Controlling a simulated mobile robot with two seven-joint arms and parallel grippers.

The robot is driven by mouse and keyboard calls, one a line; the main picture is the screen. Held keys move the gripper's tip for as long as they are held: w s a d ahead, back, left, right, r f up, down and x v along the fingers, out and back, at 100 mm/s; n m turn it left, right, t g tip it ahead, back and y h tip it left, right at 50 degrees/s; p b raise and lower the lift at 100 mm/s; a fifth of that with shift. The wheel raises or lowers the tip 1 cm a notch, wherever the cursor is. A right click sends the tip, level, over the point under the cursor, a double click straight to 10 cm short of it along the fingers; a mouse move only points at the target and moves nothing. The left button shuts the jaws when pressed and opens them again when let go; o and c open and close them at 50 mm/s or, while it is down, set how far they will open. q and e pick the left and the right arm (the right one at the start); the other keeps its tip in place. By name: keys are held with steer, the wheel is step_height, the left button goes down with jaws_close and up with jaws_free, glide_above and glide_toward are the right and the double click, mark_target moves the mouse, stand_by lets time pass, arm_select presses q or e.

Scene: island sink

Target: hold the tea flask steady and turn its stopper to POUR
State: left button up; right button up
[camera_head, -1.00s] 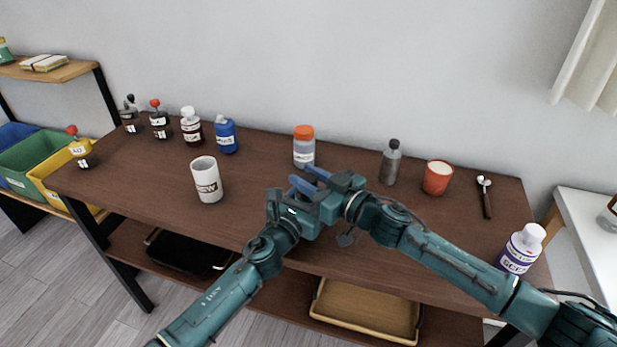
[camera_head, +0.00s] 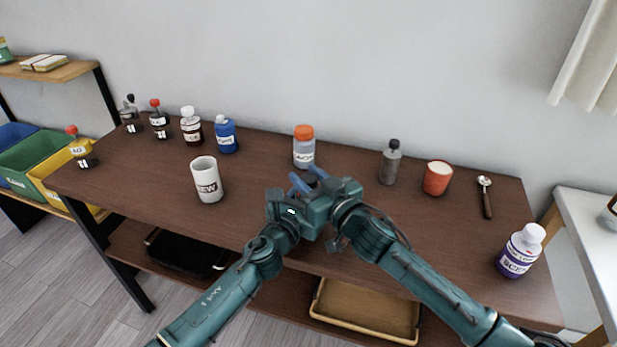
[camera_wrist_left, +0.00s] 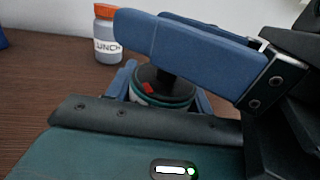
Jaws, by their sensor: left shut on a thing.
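In the left wrist view the tea flask's round top (camera_wrist_left: 148,98) shows, with a dark stopper (camera_wrist_left: 172,85) and a red mark on it. My left gripper (camera_wrist_left: 165,92) is shut on the flask, its blue fingers on either side; it also shows in the head view (camera_head: 297,186). My right gripper's blue fingers (camera_wrist_left: 190,48) lie across the stopper's stem and hide its upper end; whether they grip it cannot be seen. The right gripper is also in the head view (camera_head: 322,178). There the flask is hidden by the grippers. Any lettering on the stopper is not readable.
An orange-lidded jar (camera_head: 304,150) stands just behind the grippers on the brown table (camera_head: 260,215). A white mug (camera_head: 206,180) is to the left. A grey bottle (camera_head: 390,164), red cup (camera_head: 437,178), spoon (camera_head: 486,197) and purple-labelled bottle (camera_head: 520,252) are to the right.

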steer(key=o, duration=0.4)
steer(key=shift+c, duration=0.2)
steer(key=shift+d, duration=0.1)
steer(key=v, duration=1.2)
